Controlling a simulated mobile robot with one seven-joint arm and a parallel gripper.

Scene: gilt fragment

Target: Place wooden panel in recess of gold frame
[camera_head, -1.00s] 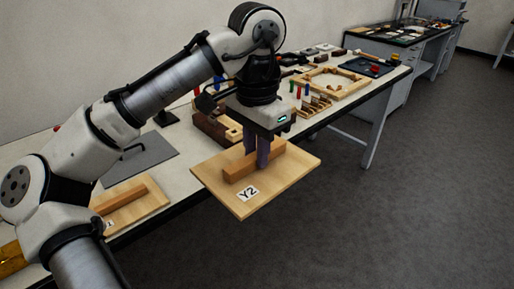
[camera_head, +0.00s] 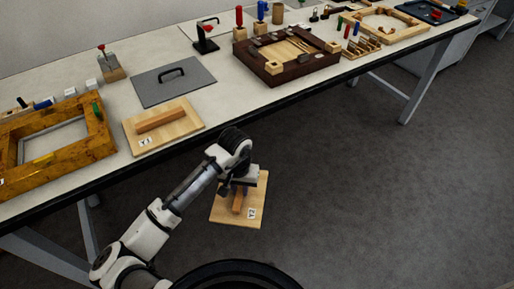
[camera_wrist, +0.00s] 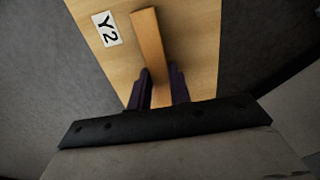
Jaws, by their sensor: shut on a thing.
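A light wooden panel (camera_head: 255,207) with a raised bar handle and a "Y2" label hangs in the air off the table's front edge. My gripper (camera_head: 240,187) is shut on its bar handle. In the wrist view my gripper (camera_wrist: 162,88) has its two dark fingers on either side of the bar on the panel (camera_wrist: 190,55). The gold frame (camera_head: 100,140) lies on the table at the far left, its left part cut off by the picture edge. Its recess shows a grey floor with a small yellow mark at the near edge. The panel is apart from the frame.
A second wooden panel labelled "Y1" (camera_head: 178,129) lies on the table right of the frame. Behind it is a grey plate with a handle (camera_head: 172,85). A dark wooden frame (camera_head: 300,68) stands further right. The floor in front is clear.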

